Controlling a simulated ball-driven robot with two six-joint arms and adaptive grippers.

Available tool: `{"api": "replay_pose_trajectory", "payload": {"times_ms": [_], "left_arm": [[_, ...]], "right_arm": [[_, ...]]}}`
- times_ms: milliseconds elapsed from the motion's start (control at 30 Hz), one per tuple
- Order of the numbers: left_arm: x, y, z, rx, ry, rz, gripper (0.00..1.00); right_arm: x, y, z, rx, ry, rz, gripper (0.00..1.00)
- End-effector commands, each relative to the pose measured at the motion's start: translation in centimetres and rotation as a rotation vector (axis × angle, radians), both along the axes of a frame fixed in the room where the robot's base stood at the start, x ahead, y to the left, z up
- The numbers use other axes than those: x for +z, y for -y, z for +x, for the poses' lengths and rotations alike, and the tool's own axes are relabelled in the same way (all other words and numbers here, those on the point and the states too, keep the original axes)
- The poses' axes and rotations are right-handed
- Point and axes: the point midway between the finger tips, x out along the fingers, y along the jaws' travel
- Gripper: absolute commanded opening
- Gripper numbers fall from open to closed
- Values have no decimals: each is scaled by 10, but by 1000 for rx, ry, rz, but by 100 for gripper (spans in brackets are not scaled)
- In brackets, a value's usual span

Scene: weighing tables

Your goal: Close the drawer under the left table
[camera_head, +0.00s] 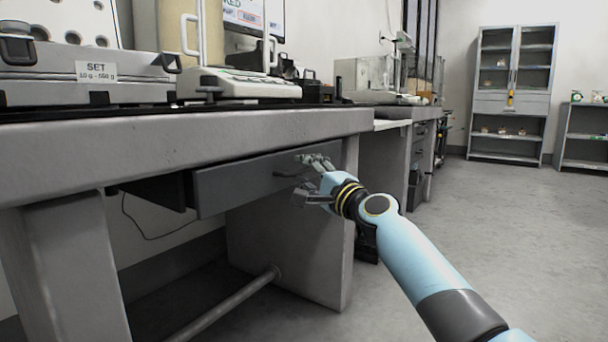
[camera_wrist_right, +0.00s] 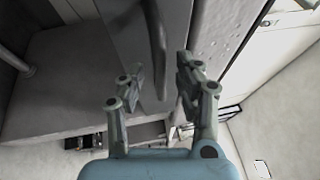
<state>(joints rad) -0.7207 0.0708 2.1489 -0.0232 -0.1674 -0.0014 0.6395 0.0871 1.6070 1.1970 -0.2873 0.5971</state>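The left table (camera_head: 180,138) is a thick grey bench. Its grey drawer (camera_head: 237,184) stands partly pulled out from under the top, with its side and dark interior edge showing at the left. My right gripper (camera_head: 307,180) is at the right part of the drawer front, beside the dark handle (camera_head: 284,175). In the right wrist view the gripper (camera_wrist_right: 161,78) has its fingers spread, with a gap between them. The handle (camera_wrist_right: 157,45) lies just ahead of the fingers there. I cannot tell whether a finger touches the drawer. My left gripper is out of view.
A grey case (camera_head: 85,78) labelled SET and a white balance (camera_head: 238,84) stand on the tabletop. A table leg (camera_head: 290,250) and a low crossbar (camera_head: 225,307) are below the drawer. A cabinet (camera_head: 512,95) stands at the back. The floor at right is clear.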

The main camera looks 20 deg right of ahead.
Motion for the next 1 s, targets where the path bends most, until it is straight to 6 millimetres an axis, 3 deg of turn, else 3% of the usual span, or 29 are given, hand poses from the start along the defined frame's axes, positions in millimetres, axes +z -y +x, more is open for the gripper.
{"api": "replay_pose_trajectory", "payload": {"times_ms": [133,400,667,1000], "left_arm": [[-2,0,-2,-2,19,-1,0],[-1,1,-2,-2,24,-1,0],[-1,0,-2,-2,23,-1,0],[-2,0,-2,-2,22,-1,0]], "right_arm": [[1,-3,10,0,-1,2,34],[2,-3,11,0,-1,1,34],[2,-3,10,0,-1,0,0],[1,-3,10,0,-2,0,0]]}}
